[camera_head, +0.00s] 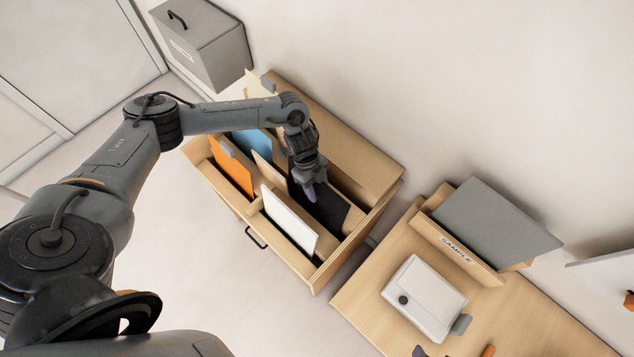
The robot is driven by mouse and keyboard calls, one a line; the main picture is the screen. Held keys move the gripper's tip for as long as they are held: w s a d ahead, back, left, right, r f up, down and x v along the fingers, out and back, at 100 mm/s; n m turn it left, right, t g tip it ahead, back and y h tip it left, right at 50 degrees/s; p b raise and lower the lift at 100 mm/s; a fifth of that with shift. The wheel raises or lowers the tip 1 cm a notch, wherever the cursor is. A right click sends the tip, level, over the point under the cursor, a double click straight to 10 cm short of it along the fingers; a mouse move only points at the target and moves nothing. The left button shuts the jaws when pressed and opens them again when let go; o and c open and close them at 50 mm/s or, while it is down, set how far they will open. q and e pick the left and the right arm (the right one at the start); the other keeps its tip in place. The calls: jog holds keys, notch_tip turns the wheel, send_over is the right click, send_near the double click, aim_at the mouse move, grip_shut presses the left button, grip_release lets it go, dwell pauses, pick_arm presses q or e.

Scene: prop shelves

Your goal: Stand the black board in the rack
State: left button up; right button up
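The rack (243,207) is a wooden, drawer-like box with a black handle, seen from above in the head view. The black board (328,208) is inside its right part, between the white board and the ribbed back section, leaning; its lower part is hidden. My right gripper does not show.
The rack also holds orange (231,168), blue (253,143), tan (270,172), white (289,221) and cream (260,85) boards. A wooden table (365,292) at right carries a white device (424,299) and a grey panel (497,226) behind a SAMPLE sign. A grey box (204,45) stands behind.

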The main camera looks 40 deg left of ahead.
pick_arm(q)
jog(key=shift+a+r, duration=0.2)
jog(key=shift+r, duration=0.25)
jog(key=v, duration=0.9)
jog(key=shift+a+r+b, duration=0.2)
jog(key=shift+r+b, duration=0.15)
jog(key=shift+b, duration=0.05)
